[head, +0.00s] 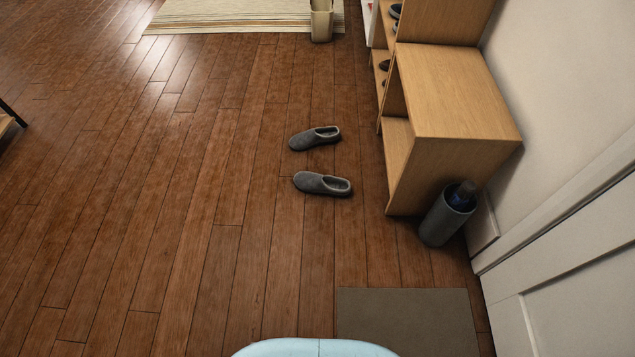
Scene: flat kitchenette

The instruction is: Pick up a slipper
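Two grey slippers lie on the wooden floor near the middle of the head view. The farther slipper (308,140) lies slightly angled, with its opening toward the right. The nearer slipper (317,184) lies just below it in the picture, also with its opening toward the right. They are apart from each other and nothing covers them. Neither of my grippers shows in the head view.
A wooden shoe bench (455,92) with shoes on its shelves stands right of the slippers. A grey cylindrical bin (446,220) stands by its near end. A brown mat (405,318) lies at the front right. A striped rug (230,14) lies far back.

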